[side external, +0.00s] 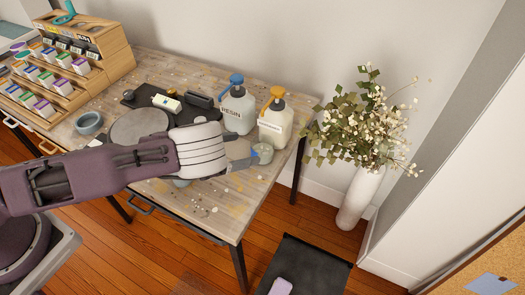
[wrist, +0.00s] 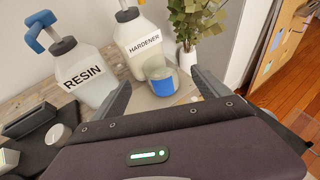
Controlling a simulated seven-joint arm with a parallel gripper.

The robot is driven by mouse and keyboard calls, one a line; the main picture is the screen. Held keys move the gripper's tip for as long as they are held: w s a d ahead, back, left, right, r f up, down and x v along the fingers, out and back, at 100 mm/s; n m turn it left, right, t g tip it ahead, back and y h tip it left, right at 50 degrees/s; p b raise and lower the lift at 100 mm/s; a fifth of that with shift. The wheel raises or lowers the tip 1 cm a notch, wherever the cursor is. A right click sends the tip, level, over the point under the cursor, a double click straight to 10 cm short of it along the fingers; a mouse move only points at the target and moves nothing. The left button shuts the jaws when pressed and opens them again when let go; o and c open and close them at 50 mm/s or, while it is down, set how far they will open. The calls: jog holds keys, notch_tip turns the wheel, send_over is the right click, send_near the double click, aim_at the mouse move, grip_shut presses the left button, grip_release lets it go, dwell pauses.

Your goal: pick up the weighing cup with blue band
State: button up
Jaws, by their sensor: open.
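The weighing cup with blue band (wrist: 162,84) is a small clear cup standing upright on the table in front of the hardener bottle. In the side view the cup (side external: 263,154) is just off the tips of my gripper (side external: 246,158), near the table's right edge. In the wrist view my gripper (wrist: 161,78) is open, with one finger to each side of the cup in the picture. The fingers are not closed on it. I cannot tell whether the fingertips reach around it.
The resin bottle (side external: 238,108) with blue pump and the hardener bottle (side external: 275,122) with orange pump stand close behind the cup. A round grey disc (side external: 139,126) and a grey-blue cup (side external: 89,123) are at left. A plant in a white vase (side external: 358,198) stands beyond the table.

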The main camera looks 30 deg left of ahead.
aim_at(253, 151)
notch_tip(253, 151, down, 3)
jog(key=shift+r, duration=0.15)
jog(key=x, duration=0.7)
jog(key=shift+w+d, duration=0.15)
jog(key=shift+w, duration=0.1)
jog(key=c, duration=1.7)
jog(key=shift+s, duration=0.1)
jog(key=shift+s+r, duration=0.1)
jog(key=shift+r, duration=0.45)
notch_tip(253, 151, up, 6)
jog(key=shift+f, duration=0.1)
jog(key=s+d, duration=0.2)
jog(key=s, duration=0.4)
jog(key=s+d, duration=0.2)
jog(key=s, duration=0.4)
jog(key=s+d, duration=0.1)
jog(key=s, duration=0.5)
jog(key=shift+s+d, duration=0.4)
